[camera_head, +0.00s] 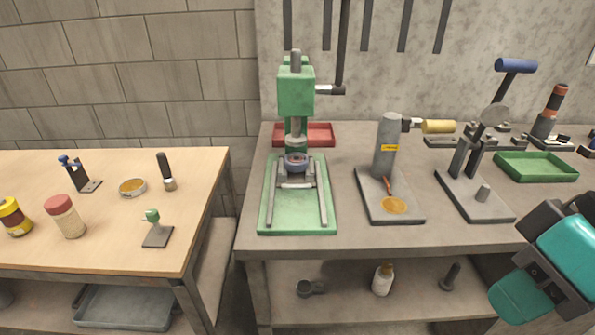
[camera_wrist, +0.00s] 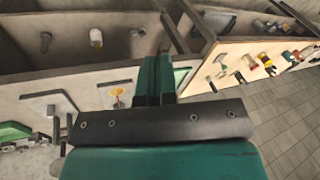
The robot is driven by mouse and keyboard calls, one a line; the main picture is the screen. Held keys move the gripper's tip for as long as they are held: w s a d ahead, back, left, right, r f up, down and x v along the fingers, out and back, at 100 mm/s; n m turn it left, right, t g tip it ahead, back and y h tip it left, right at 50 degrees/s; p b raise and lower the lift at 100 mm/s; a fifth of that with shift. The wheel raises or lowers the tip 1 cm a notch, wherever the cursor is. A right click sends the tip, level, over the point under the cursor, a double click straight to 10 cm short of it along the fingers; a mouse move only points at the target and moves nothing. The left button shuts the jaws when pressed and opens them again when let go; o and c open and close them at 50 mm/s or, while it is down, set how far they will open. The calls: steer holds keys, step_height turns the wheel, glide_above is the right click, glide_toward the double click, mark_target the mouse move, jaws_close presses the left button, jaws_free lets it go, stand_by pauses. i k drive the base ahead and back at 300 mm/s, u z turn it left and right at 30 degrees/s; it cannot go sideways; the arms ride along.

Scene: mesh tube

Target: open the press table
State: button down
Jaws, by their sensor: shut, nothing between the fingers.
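The green press (camera_head: 296,95) stands on the grey bench, left of its middle. Its green base (camera_head: 297,224) carries two grey rails with a crossbar, and a round blue-grey piece (camera_head: 296,161) sits under the ram. A lever with a dark grip rises from its head on the right. My gripper, in teal and black, is at the lower right of the head view, well to the right of the press and apart from it. In the wrist view my gripper's teal fingers (camera_wrist: 155,75) are together with nothing between them. They hide part of the bench, and the press is mostly hidden there.
A grey fixture with a yellow handle (camera_head: 390,150) and a blue-handled lever tool (camera_head: 484,160) stand right of the press. A red tray (camera_head: 320,134) is behind it; a green tray (camera_head: 537,168) is at right. A wooden table (camera_head: 110,255) with small items is at left.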

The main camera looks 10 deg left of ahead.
mark_target(286, 180)
steer(key=u, duration=0.55)
steer(key=k, duration=0.6)
steer(key=u, duration=0.8)
steer(key=i, duration=1.15)
steer(key=z, duration=0.9)
